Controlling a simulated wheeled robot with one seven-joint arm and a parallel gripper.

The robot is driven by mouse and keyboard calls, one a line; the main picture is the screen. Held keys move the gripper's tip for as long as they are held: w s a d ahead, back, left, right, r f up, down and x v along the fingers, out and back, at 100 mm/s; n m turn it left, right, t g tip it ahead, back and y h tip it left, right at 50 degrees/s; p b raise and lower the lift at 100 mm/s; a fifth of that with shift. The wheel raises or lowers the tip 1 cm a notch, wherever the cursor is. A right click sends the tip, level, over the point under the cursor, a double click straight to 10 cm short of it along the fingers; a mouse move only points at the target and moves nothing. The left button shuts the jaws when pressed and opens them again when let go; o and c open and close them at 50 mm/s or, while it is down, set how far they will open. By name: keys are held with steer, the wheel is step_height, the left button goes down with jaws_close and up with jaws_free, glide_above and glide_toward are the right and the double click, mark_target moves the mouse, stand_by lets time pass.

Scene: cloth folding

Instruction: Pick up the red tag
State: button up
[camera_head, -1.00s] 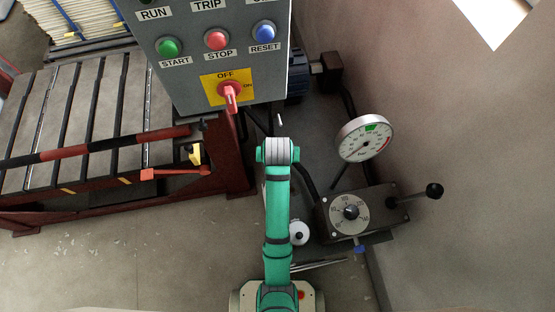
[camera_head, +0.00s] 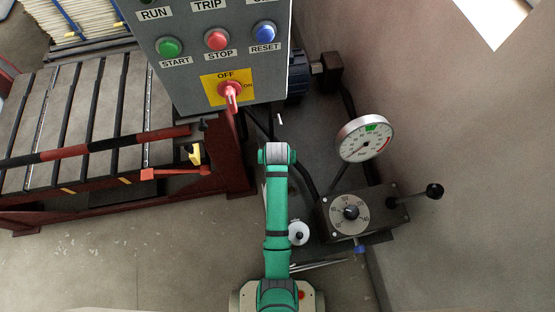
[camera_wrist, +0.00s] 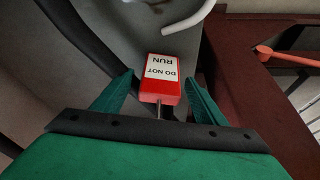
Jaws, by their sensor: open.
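The red tag (camera_wrist: 161,92) shows in the wrist view, with a white face lettered "DO NOT RUN" upside down. My gripper (camera_wrist: 158,77) is open, with one green finger on each side of the tag. Gaps show between the tag and both fingers, and nothing is gripped. A thin metal rod shows just below the tag, towards my palm. In the head view my green arm reaches up the middle, and I cannot make out the tag or the fingers there.
A grey control box (camera_head: 190,75) with buttons and a red switch (camera_head: 231,93) stands above. A dark red frame (camera_head: 236,165) lies left of my arm; it also shows in the wrist view (camera_wrist: 245,85). A pale curved hook (camera_wrist: 190,18) is beyond the tag. A gauge (camera_head: 364,138) stands right.

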steer(key=c, duration=1.1)
steer(key=shift+c, duration=0.2)
steer(key=shift+r, duration=0.5)
step_height(320, 180, up, 2)
steer(key=shift+s+r, duration=0.15)
steer(key=shift+r, duration=0.1)
steer(key=s+d+r, duration=0.1)
steer(key=s+r, duration=0.8)
steer(key=s, duration=0.4)
steer(key=shift+s+r, duration=0.25)
steer(key=shift+s, duration=0.1)
